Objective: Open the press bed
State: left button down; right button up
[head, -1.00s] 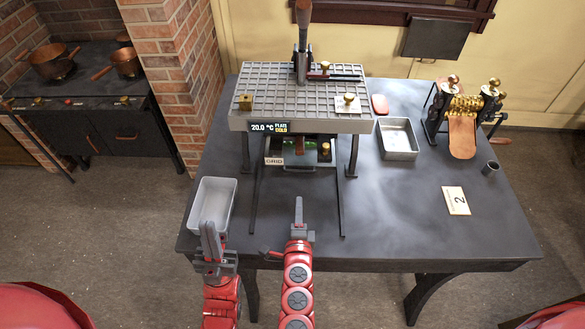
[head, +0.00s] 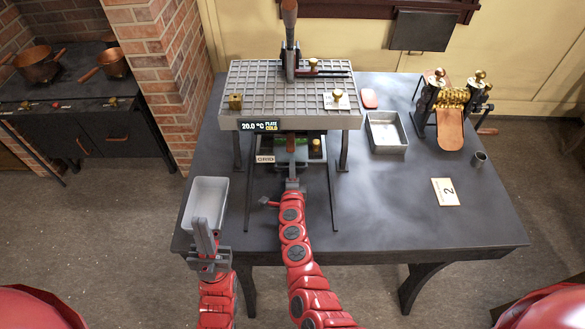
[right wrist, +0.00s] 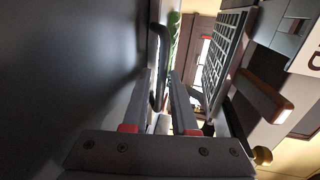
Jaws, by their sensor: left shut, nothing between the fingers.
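The press (head: 290,92) stands at the back of the dark table, with a gridded grey top plate and a display reading 20.0 °C, PLATE COLD. Its upright lever (head: 290,45) has a wooden grip. Beneath the plate sits the press bed (head: 315,158), with a greenish part and a brass knob; much is hidden by the plate and my arm. My right gripper (head: 293,184) reaches to the front of the bed. In the right wrist view its fingers (right wrist: 162,82) are apart, with no clear hold on anything. My left gripper (head: 204,235) is shut, fingers up, by the table's front left.
A pale tray (head: 206,203) lies behind my left gripper. The front right table top is clear.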

jog(key=shift+w, duration=0.35)
jog(key=shift+c, duration=0.3)
grip_shut()
dwell(1.0)
